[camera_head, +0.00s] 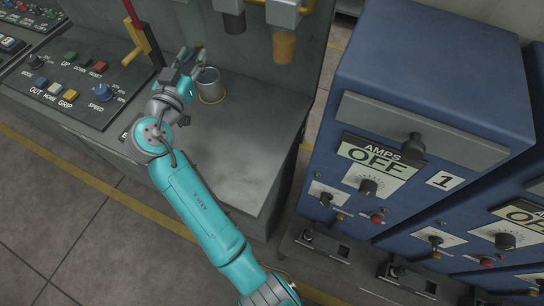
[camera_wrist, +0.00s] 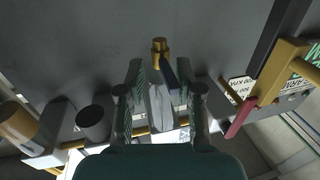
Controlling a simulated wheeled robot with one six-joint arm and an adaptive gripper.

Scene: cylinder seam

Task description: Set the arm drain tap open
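In the wrist view a small tap with a brass end (camera_wrist: 160,48) and a short dark blue handle (camera_wrist: 172,80) stands out from the grey panel. My gripper (camera_wrist: 162,68) is open, with one finger on each side of the tap. I cannot tell whether either finger touches the handle. A pale grey shape lies below the tap between the fingers; its identity is unclear. In the head view my gripper (camera_head: 190,58) is at the panel's foot and hides the tap. A grey metal cup (camera_head: 208,85) stands just right of it.
A red lever (camera_head: 132,18) on a yellow bracket (camera_head: 140,45) rises left of my gripper. A dark cylinder (camera_head: 233,22) and a brass cylinder (camera_head: 284,46) hang at the right. A button console (camera_head: 75,85) is at left; blue AMPS cabinets (camera_head: 440,60) stand at right. The near worktop is clear.

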